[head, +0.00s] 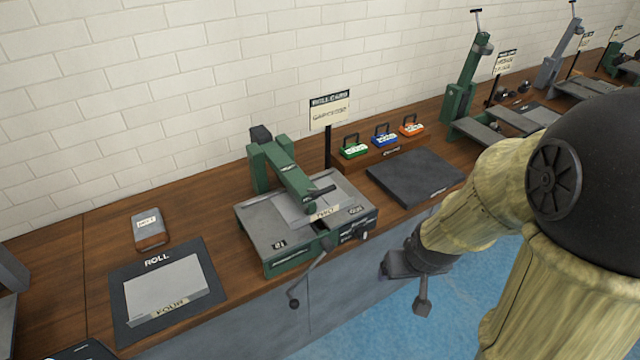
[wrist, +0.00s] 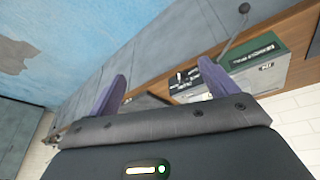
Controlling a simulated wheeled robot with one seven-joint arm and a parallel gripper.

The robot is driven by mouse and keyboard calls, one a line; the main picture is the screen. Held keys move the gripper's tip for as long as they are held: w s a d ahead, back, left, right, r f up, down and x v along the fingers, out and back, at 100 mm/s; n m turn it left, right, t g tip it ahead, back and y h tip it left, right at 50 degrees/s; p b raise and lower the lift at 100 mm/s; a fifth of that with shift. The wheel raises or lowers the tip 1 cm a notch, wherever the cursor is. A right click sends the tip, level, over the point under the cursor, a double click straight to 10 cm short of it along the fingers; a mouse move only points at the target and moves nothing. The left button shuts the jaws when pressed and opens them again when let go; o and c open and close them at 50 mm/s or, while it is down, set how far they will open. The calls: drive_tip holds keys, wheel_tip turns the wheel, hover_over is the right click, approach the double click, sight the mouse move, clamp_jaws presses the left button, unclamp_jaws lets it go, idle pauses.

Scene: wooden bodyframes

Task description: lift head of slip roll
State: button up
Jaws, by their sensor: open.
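The slip roll (head: 305,225) is a green and grey machine on the wooden bench in the head view. Its green head (head: 285,175) lies lowered over the grey bed, with a dark handle (head: 322,192) at its front end. A crank with a black knob (head: 294,303) hangs at the front. My gripper (head: 418,285) is open and empty, in front of the bench and to the right of the machine, well apart from it. In the wrist view my gripper (wrist: 162,84) shows two spread fingers, with part of the green machine (wrist: 258,62) beyond; its head is not clear there.
A dark flat pad (head: 414,177) and small coloured padlock-like blocks (head: 383,140) sit right of the machine, near a sign (head: 330,110). A mat with a grey sheet (head: 165,290) lies left. Similar machines with raised heads (head: 468,70) stand further right. Blue floor (head: 390,320) is open.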

drive_tip(key=w+a+f+n+t+y+p, duration=0.3)
drive_tip(key=w+a+n+t+y+p, duration=0.15)
drive_tip(key=w, duration=0.55)
drive_tip(key=a+r+t+y+p, duration=0.3)
drive_tip(key=a+r+t+y, duration=0.1)
drive_tip(key=a+t+y, duration=0.1)
drive_tip(key=shift+s+n+t+y, duration=0.15)
drive_tip(key=shift+n+t+y, duration=0.25)
drive_tip(key=shift+t, duration=0.25)
drive_tip(key=shift+b, duration=0.3)
drive_tip(key=b+x, duration=0.2)
drive_tip(key=b, duration=0.5)
drive_tip(key=shift+w+f, duration=0.2)
drive_tip(key=shift+w, duration=0.05)
drive_tip(key=shift+w+a+r+b, duration=0.15)
drive_tip(key=shift+a+b, duration=0.15)
drive_tip(key=shift+b, duration=0.7)
